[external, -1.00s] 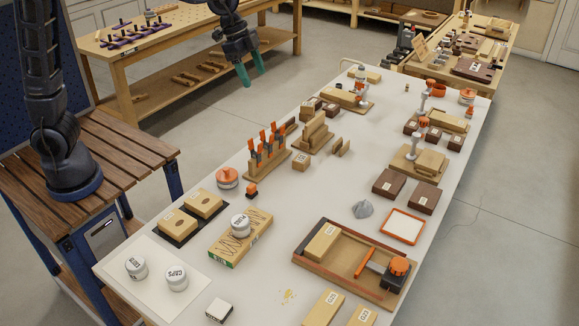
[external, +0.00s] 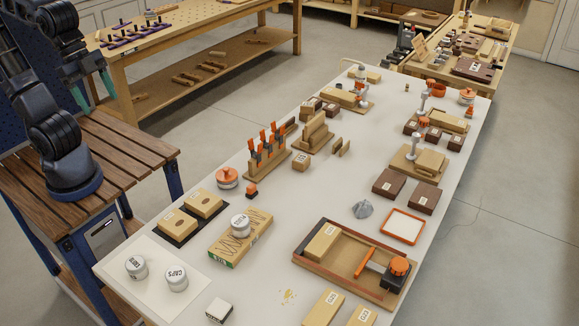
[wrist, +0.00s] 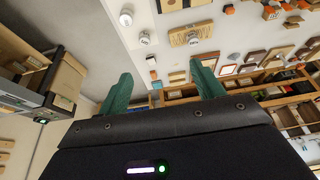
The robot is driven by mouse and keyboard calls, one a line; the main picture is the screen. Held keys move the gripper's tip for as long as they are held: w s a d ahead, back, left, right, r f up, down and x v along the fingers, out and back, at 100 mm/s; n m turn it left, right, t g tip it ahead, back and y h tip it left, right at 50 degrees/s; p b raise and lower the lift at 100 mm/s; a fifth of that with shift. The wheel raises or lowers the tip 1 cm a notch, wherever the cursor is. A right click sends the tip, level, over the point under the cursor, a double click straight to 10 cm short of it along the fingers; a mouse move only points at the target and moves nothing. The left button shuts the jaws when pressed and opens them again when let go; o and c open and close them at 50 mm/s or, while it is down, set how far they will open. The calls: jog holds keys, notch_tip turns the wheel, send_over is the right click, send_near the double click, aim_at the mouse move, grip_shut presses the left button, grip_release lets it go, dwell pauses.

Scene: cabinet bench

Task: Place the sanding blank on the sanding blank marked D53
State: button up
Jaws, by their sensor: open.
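My gripper (external: 94,92) is raised at the upper left in the external view, above the slatted side table and away from the white bench. Its two green fingers are spread and empty in the wrist view (wrist: 160,72). Several labelled wooden blocks could be sanding blanks: one in the wooden tray (external: 323,243), two at the front edge (external: 323,308) (external: 362,317), and two with dark ovals on a black mat (external: 178,220) (external: 204,203). Two dark brown labelled blocks (external: 388,183) (external: 425,197) lie to the right. The labels are too small to tell which is D53.
White round containers (external: 137,267) stand at the bench's front left. A patterned board (external: 235,245) carries another. An orange-handled tool rack (external: 266,158) and upright wooden pieces (external: 313,133) stand mid-bench. Clamp fixtures (external: 420,155) stand farther back. Bare bench lies around the grey faceted piece (external: 362,209).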

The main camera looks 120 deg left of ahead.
jog(key=s+d+f, duration=0.3)
jog(key=s, duration=0.4)
jog(key=shift+d+f, duration=0.15)
jog(key=shift+f, duration=0.05)
